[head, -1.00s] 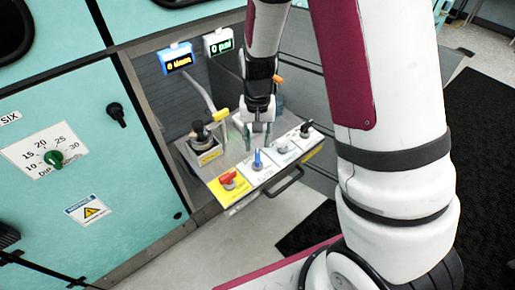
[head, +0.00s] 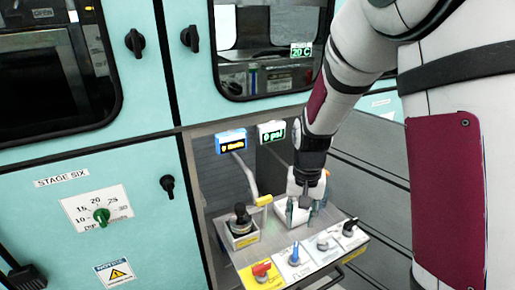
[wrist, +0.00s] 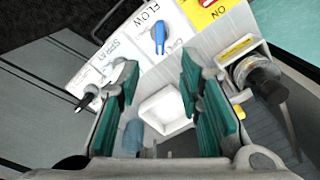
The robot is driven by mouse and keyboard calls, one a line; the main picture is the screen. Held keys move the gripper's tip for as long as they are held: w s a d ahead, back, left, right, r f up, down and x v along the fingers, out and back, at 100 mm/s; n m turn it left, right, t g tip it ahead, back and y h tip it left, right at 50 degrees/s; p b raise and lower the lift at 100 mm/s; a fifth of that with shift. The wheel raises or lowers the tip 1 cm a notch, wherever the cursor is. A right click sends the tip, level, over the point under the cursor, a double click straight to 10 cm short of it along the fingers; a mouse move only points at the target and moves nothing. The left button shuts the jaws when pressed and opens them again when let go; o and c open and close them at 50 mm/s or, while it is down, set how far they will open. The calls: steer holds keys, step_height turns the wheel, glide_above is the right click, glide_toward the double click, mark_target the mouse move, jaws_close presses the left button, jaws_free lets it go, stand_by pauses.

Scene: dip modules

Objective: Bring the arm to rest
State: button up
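My gripper (head: 304,212) hangs over the back part of a small control panel (head: 338,268) in an open bay. In the wrist view my gripper (wrist: 165,105) has its two teal-padded fingers wide apart with nothing held between them. Below the fingers is a small white square tray (wrist: 166,110), apparently empty. The panel carries a red knob (head: 261,270), a blue knob (head: 294,254), a pale knob (head: 323,241) and a black knob (head: 349,227). The fingers appear clear of these knobs.
A black-capped valve (head: 240,215) stands left of my gripper, beside a yellow-handled pipe (head: 263,200). Two small displays (head: 231,141) (head: 271,132) sit behind. A teal cabinet (head: 130,160) with a green dial (head: 102,217) fills the left. A translucent bluish object (wrist: 133,137) lies near one finger.

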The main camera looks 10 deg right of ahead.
steer(key=s+r+n+t+p, duration=0.1)
steer(key=s+r+p, duration=0.1)
steer(key=s+r, duration=0.55)
steer(key=s+r+n+t+p, duration=0.1)
steer(key=s+r, duration=0.3)
steer(key=r, duration=0.6)
steer(key=s+r+n+t+p, duration=0.1)
steer(key=s+r, duration=0.3)
steer(key=s, duration=0.3)
steer(key=s+r+n+t+p, duration=0.1)
steer(key=s+r+p, duration=0.1)
steer(key=s, duration=0.5)
steer(key=shift+d+r, duration=0.2)
steer(key=shift+r, duration=0.7)
steer(key=shift+w, duration=0.15)
